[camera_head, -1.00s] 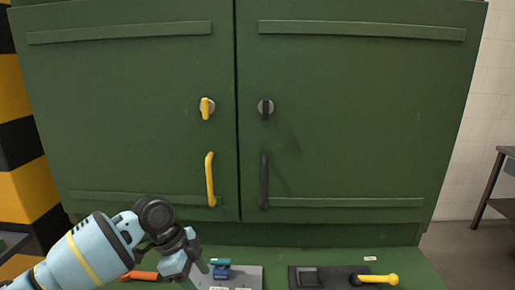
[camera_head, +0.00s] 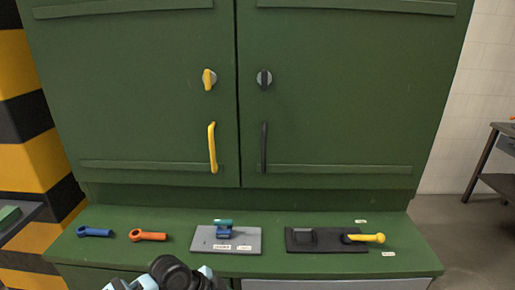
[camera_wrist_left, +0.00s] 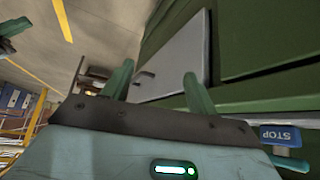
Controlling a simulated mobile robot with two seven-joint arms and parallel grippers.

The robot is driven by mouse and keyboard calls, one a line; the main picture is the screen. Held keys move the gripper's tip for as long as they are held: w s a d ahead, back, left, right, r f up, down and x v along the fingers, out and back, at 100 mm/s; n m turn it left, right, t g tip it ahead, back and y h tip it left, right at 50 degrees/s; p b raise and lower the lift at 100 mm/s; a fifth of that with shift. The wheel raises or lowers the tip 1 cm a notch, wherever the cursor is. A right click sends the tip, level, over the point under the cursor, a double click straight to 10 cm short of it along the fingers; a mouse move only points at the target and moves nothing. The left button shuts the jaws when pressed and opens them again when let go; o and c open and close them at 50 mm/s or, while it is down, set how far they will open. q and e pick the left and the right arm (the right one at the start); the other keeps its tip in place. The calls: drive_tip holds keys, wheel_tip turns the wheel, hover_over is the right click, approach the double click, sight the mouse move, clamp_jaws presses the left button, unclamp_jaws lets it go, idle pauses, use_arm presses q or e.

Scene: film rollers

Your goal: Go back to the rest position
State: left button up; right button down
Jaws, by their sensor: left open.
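My left arm (camera_head: 172,274) shows only at the bottom edge of the head view, below the green ledge, and its fingers are out of that picture. In the left wrist view my left gripper (camera_wrist_left: 158,69) is open and empty, its two teal fingers apart in front of a grey panel (camera_wrist_left: 180,58). A dark shape with a teal tip at the top left of the wrist view looks like part of my right gripper (camera_wrist_left: 10,38); its fingers are cut off, so its opening cannot be told. The head view does not show the right arm.
A green cabinet (camera_head: 150,60) has shut doors. On its ledge (camera_head: 400,225) lie a blue handle (camera_head: 94,232), an orange handle (camera_head: 148,236), a grey plate (camera_head: 245,245) with a blue block, and a black plate (camera_head: 300,247) with a yellow lever (camera_head: 367,238).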

use_arm(q)
drive_tip(key=s+a+f+n+t, duration=0.2)
drive_tip(key=s+f+n+t, duration=0.3)
drive_tip(key=s+f+n, duration=0.6)
drive_tip(key=s+a+f+t+y, duration=0.1)
drive_tip(key=s+a+y, duration=0.1)
drive_tip(key=s+a, duration=0.3)
drive_tip(key=s+a+f+n+y+p, duration=0.1)
drive_tip(key=s+a+y, duration=0.2)
drive_tip(key=s, duration=1.1)
drive_tip(key=a, duration=0.3)
drive_tip(key=shift+n+t, duration=0.3)
drive_tip(key=shift+t, duration=0.1)
use_arm(e)
drive_tip(key=shift+w+r, duration=0.3)
drive_tip(key=shift+r, duration=0.2)
drive_tip(key=shift+w+r, duration=0.3)
drive_tip(key=shift+r, duration=0.2)
drive_tip(key=shift+d, duration=0.2)
